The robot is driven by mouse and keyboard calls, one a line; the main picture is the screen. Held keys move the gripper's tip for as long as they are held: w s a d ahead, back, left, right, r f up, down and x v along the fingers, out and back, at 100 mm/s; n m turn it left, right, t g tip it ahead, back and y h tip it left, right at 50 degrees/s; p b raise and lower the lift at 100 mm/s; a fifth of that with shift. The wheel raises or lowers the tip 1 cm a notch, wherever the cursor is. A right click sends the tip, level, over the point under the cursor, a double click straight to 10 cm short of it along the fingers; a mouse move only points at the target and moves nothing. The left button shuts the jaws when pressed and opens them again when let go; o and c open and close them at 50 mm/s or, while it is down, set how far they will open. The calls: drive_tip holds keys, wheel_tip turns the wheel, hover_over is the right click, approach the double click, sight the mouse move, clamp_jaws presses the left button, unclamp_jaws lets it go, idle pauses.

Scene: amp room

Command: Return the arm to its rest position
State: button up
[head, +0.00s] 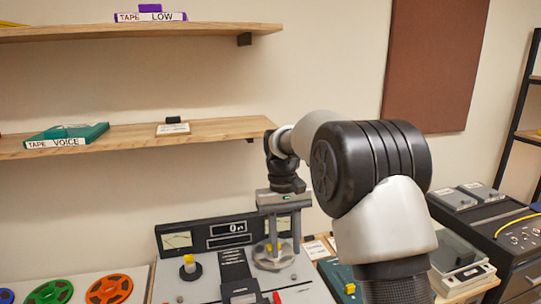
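My arm reaches in from the lower right of the head view, its black and white links bent over the tape console (208,291). My gripper (283,238) points down at the console's right part. Its two fingers stand apart, with a gap between them. Just below and around the fingertips is a round grey dial (272,262) with a bit of yellow on it. Whether a fingertip touches the dial cannot be told. Nothing is seen held in the gripper.
Two wooden shelves (180,133) hold tape boxes (68,135) on the wall. Black equipment (500,235) stands at right. Open space lies above the console.

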drive_tip(key=s+d+r+m+t, duration=0.1)
drive_tip(key=s+d+r+t, duration=0.45)
drive_tip(key=s+r, duration=0.75)
drive_tip(key=s+d+f+t, duration=0.1)
drive_tip(key=s+d, duration=0.1)
drive_tip(key=s, duration=0.5)
drive_tip(key=s+d+f+m+t+p, duration=0.1)
drive_tip(key=s+d, duration=0.1)
drive_tip(key=s, duration=0.5)
drive_tip(key=shift+d+f+m+y, duration=0.15)
drive_tip(key=shift+d+m+y, duration=0.15)
drive_tip(key=shift+d, duration=0.1)
drive_tip(key=shift+o, duration=0.5)
